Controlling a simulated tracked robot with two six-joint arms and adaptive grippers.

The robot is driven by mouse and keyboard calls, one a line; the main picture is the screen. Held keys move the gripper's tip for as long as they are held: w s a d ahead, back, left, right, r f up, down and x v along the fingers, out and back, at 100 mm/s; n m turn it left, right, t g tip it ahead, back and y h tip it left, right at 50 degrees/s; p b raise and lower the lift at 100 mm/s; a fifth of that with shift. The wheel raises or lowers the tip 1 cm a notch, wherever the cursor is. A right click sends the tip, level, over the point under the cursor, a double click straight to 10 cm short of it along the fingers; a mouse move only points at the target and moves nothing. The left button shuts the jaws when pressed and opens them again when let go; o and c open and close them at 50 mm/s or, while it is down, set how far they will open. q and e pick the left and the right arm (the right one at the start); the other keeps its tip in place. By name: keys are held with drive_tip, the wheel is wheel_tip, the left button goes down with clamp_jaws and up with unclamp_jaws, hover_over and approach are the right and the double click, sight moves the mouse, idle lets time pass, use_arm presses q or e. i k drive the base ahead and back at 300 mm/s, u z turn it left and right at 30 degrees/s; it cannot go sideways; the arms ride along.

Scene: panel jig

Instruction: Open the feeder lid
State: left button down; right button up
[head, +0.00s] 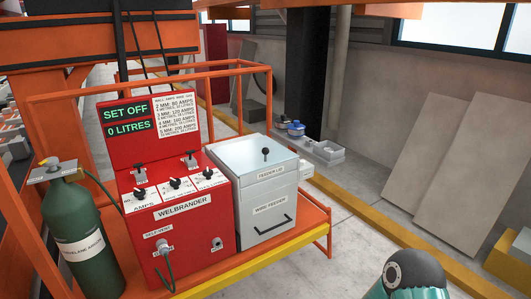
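The feeder lid (240,155) is the pale grey top of the white wire feeder box (262,215), in the middle of the head view. It lies shut on the box. A black knob (265,153) on a short stem stands up from it, and its front edge is labelled "FEEDER LID". The box front is labelled "WIRE FEEDER" and has a dark angled handle mark or bar. Neither of my grippers is in view. A rounded dark and teal arm link, seemingly mine, shows at the bottom right, apart from the feeder.
The red Welbrander welder (190,238) stands close against the feeder's left side, its panel reading "SET OFF" and "0 LITRES". A green gas cylinder (85,235) stands at far left. Orange rails (190,72) run behind. The floor to the right is open.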

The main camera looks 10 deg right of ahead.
sight(261, 158)
drive_tip(key=z, duration=0.05)
drive_tip(key=i, duration=1)
drive_tip(key=u, duration=0.05)
